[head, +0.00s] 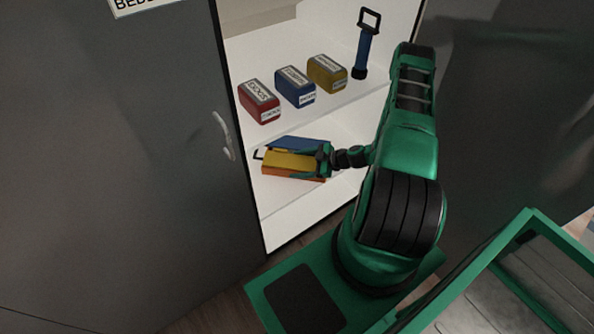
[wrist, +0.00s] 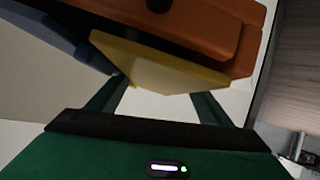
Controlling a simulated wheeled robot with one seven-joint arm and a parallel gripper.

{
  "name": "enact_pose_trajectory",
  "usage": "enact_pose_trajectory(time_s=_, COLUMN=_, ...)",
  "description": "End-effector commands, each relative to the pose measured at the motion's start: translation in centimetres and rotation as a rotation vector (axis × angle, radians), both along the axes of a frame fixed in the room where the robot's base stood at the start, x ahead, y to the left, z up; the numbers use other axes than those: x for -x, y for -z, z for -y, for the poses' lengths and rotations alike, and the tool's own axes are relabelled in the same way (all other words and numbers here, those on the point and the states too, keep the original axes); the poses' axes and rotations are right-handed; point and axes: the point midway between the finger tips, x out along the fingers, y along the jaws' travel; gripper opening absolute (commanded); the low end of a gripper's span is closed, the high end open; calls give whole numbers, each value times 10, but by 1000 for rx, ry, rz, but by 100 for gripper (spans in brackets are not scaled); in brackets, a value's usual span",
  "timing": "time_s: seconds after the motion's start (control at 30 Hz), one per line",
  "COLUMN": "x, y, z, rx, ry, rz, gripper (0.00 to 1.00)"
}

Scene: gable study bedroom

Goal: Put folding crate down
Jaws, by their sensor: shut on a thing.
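The folding crate (head: 290,161) looks like a folded block with blue, yellow and orange layers and a black handle at its left end. It is inside the cupboard over the lower white shelf, lying flat or slightly tilted. My gripper (head: 318,160) reaches in from the right and is shut on its right side. In the wrist view the crate's yellow panel (wrist: 155,65) lies between my green fingers, with the orange part above it and a blue part at left. The fingertips are hidden behind the panel. I cannot tell whether the crate's underside touches the shelf.
The shelf above holds red (head: 260,101), blue (head: 295,86) and yellow (head: 327,74) labelled boxes and a blue upright tool (head: 366,45). A grey door (head: 110,170) with a handle stands at left. The lower shelf (head: 290,212) is bare in front of the crate.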

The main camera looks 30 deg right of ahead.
Motion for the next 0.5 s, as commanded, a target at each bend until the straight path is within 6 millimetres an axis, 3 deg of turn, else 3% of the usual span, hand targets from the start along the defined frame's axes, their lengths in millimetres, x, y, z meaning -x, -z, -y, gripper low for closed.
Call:
enact_pose_trajectory(time_s=0.2, x=-1, y=25, z=-1, rx=-2, ry=-1, rz=4, gripper=12)
enact_pose_trajectory(time_s=0.47, x=-1, y=30, z=-2, rx=-1, ry=-2, rz=3, gripper=12)
enact_pose_trajectory(time_s=0.5, x=0, y=32, z=-2, rx=1, ry=-2, rz=-1, gripper=80)
